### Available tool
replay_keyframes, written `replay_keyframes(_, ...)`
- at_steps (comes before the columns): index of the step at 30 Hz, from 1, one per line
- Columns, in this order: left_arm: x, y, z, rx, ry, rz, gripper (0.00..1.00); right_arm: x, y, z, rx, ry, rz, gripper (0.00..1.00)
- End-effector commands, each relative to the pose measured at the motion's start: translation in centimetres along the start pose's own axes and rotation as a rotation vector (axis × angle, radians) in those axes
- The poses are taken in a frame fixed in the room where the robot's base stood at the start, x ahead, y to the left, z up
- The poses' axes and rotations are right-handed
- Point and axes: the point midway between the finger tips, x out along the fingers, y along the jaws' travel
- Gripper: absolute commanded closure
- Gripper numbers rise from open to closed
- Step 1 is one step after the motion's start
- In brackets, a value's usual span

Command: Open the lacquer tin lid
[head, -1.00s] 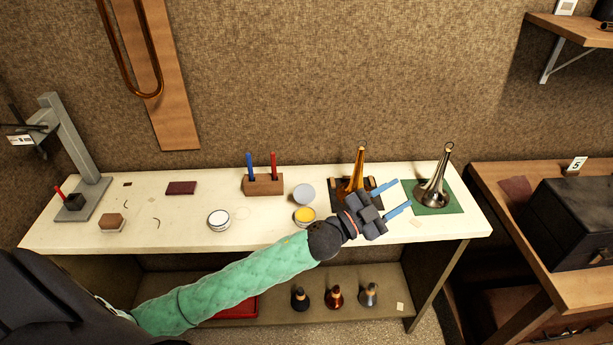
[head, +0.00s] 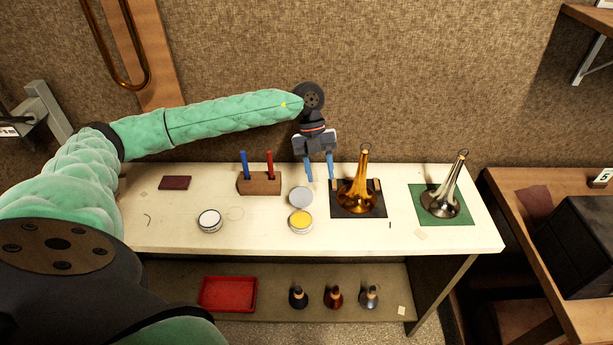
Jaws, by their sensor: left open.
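A small round tin (head: 300,224) with yellow inside stands open near the middle of the white bench. Its grey round lid (head: 300,196) is right behind it, off the opening; I cannot tell whether it is hinged to the tin. A second round tin (head: 209,221) with a pale top stands to the left. My left gripper (head: 320,179) is open and empty, its blue fingers pointing down behind and slightly right of the lid. The fingers appear apart from the lid. My right gripper is not in view.
A wooden block (head: 259,184) with a blue and a red stick stands left of the lid. A golden horn bell (head: 357,190) on a dark mat stands close right; a silver bell (head: 440,200) stands on a green mat (head: 424,212). The bench's front edge is clear.

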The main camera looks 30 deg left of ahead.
Motion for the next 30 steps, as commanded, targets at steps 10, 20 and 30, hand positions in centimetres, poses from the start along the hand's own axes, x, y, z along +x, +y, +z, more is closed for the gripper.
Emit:
replay_keyframes(10,-3.4,5.3,1.9,-0.116,-0.066,0.186,0.58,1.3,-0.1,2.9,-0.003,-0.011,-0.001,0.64)
replay_keyframes(20,0.6,6.0,2.0,-0.113,-0.063,0.184,0.58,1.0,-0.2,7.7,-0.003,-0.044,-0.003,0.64)
replay_keyframes(30,3.6,6.5,2.3,-0.113,-0.064,0.182,0.58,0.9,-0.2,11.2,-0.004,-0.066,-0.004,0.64)
